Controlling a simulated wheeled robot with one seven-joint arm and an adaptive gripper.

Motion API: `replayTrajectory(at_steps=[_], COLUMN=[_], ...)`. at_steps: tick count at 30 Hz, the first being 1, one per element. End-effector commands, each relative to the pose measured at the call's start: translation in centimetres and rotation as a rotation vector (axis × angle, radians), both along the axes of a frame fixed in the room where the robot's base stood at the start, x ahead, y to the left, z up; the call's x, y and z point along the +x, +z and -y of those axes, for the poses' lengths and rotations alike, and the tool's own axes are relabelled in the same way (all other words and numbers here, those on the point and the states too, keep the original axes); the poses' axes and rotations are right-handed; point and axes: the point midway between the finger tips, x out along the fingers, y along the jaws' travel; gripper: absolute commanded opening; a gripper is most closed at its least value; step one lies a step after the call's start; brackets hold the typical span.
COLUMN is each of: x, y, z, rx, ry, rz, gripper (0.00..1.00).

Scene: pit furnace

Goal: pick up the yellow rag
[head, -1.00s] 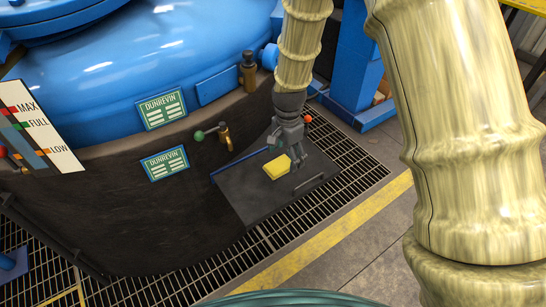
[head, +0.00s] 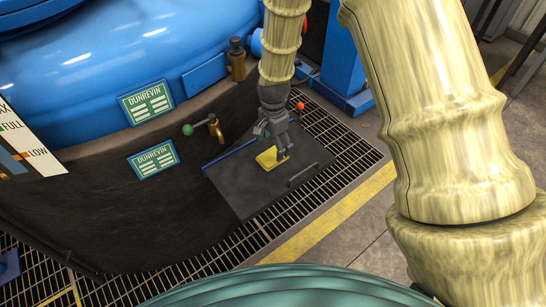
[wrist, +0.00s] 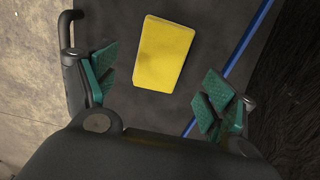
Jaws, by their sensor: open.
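The yellow rag (head: 268,160) is a small folded block lying on a dark grey panel (head: 245,200) beside the furnace. It also shows in the wrist view (wrist: 163,53), lying flat on the panel. My gripper (head: 272,147) is over the rag's upper side in the head view and partly hides it. In the wrist view my gripper (wrist: 160,85) is open, its green-padded fingers spread wide. The rag lies beyond and between the fingertips, apart from both pads. Nothing is in the grip.
A bar handle (head: 303,176) is on the panel's right side, and a blue rod (head: 230,154) runs along its far left edge. A brass valve with a green knob (head: 188,130) sticks out nearby. Floor grating (head: 350,165) surrounds the panel.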

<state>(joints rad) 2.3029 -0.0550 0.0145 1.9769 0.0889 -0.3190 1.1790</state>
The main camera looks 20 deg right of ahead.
Motion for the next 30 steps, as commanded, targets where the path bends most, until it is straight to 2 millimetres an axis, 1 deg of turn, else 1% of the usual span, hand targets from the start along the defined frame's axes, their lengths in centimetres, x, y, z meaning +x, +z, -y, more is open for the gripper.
replayTrajectory(at_steps=[9,13,19,23,24,26,27,29,30], x=[0.0,0.1,0.1,0.1,0.1,0.1,0.1,0.1,0.1], y=[-3.8,-4.6,-4.6,-4.6,-4.6,-4.6,-4.6,-4.6,-4.6], z=[0.0,0.0,0.0,0.0,0.0,0.0,0.0,0.0,0.0], rx=[0.001,0.001,0.001,0.001,0.001,0.001,0.001,0.001,0.001], ry=[-0.003,-0.003,-0.003,-0.003,-0.003,-0.003,-0.003,-0.003,-0.003], rz=[-0.001,0.000,0.000,0.000,0.000,0.000,0.000,0.000,0.000], gripper=[0.84,0.84,0.84,0.60,0.53,0.42,0.35,0.35,0.31])
